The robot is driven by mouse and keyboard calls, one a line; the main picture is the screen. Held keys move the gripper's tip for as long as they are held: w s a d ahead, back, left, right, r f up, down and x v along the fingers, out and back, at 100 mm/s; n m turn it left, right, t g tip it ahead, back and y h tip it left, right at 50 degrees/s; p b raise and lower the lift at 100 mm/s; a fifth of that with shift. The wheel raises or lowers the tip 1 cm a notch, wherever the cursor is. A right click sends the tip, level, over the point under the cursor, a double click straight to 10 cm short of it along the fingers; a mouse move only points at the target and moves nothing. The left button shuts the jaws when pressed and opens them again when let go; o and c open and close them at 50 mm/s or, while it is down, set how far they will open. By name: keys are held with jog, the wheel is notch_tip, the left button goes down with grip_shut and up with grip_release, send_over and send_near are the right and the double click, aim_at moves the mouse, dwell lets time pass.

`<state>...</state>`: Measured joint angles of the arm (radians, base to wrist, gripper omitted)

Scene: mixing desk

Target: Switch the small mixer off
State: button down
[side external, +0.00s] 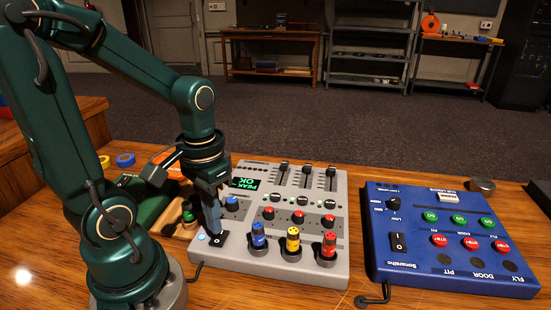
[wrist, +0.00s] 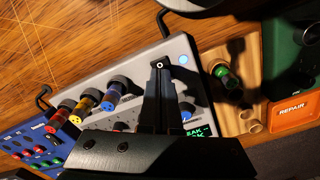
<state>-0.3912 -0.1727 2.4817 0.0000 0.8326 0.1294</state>
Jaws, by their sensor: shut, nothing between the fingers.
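The small mixer (side external: 285,262) is a grey desk unit with faders, knobs and blue, yellow and red plugs along its front. Its green display (side external: 245,184) is lit and a small blue light (side external: 203,238) glows at its front left corner; the light also shows in the wrist view (wrist: 183,59). A black switch (side external: 222,241) sits beside the light, partly hidden by my gripper (side external: 214,234). My gripper is shut and empty, pointing down with its tips (wrist: 159,66) at the switch. I cannot tell whether they touch it, nor which way it is tipped.
A blue control box (side external: 455,255) with green and red buttons and its own black rocker stands to the right. A wooden block with plugs (wrist: 235,100) and an orange REPAIR box (wrist: 290,112) lie on the mixer's other side. A cable (side external: 195,274) leaves the mixer's front.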

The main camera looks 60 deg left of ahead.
aim_at(217, 241)
jog(key=shift+r, duration=2.95)
jog(key=w+d+r+m+t, duration=0.1)
jog(key=d+r+m+t, duration=0.1)
jog(key=d+t, duration=0.3)
jog(key=shift+d+m+t, duration=0.3)
jog(key=shift+d+m, duration=0.1)
jog(key=shift+m, duration=0.1)
jog(key=shift+r, duration=0.1)
